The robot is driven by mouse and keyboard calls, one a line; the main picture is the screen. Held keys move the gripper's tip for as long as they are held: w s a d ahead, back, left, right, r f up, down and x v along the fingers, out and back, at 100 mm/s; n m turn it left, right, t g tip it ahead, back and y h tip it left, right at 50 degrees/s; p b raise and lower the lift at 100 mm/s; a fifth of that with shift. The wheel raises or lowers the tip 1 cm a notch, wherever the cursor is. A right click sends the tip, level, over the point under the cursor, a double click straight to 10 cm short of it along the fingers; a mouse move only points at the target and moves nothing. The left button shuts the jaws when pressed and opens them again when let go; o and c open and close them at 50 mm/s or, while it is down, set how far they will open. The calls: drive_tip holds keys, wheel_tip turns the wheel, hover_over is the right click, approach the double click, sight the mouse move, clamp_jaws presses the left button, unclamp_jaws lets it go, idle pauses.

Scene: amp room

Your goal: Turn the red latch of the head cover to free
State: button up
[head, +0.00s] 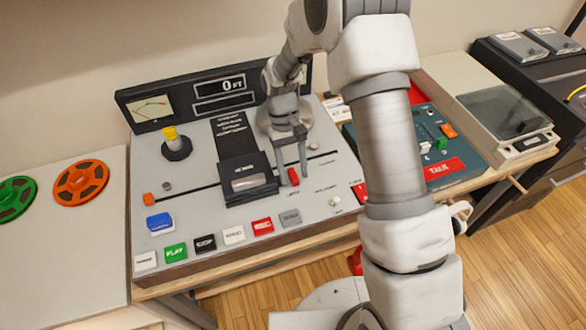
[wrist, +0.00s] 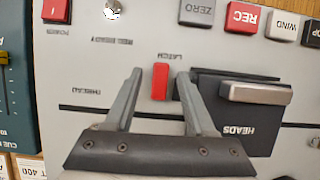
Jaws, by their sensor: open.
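The red latch (wrist: 160,82) is a small upright red bar on the grey deck panel, with the word LATCH printed beside it. It also shows in the head view (head: 293,177), just right of the head cover. The head cover (head: 249,178) is a black block with a silver plate; in the wrist view its side marked HEADS (wrist: 240,133) faces me. My gripper (wrist: 155,78) is open, with one finger on each side of the latch and a gap on both sides. It also shows in the head view (head: 291,180), pointing down at the panel. Whether the fingertips touch the panel is unclear.
A row of buttons, including a red REC button (head: 262,227) and a grey ZERO button (head: 290,218), lies along the front edge. A small silver knob (wrist: 112,9) is nearby. A blue-green panel with a red TALK button (head: 444,169) stands to the right.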

drive_tip(key=p+v, duration=0.1)
drive_tip(key=v, duration=1.6)
drive_tip(key=shift+w+r+p, duration=0.15)
drive_tip(key=shift+p, duration=0.2)
drive_tip(key=shift+a, duration=0.1)
drive_tip(key=s+d+r+m+t, duration=0.1)
drive_tip(key=s+d+r+t, duration=0.1)
drive_tip(key=s+d+r, duration=0.4)
drive_tip(key=s+d+r+t, duration=0.1)
drive_tip(key=s+r+t, duration=0.15)
drive_tip(key=r, duration=0.45)
drive_tip(key=s+d+r+m+t, duration=0.1)
drive_tip(key=s+d+t, duration=0.1)
drive_tip(key=s, duration=0.6)
drive_tip(key=s+d+m+t+y+p, duration=0.1)
drive_tip(key=s+d+t, duration=0.2)
drive_tip(key=s, duration=0.5)
drive_tip(key=shift+d+r, duration=0.35)
drive_tip(key=shift+d, duration=0.1)
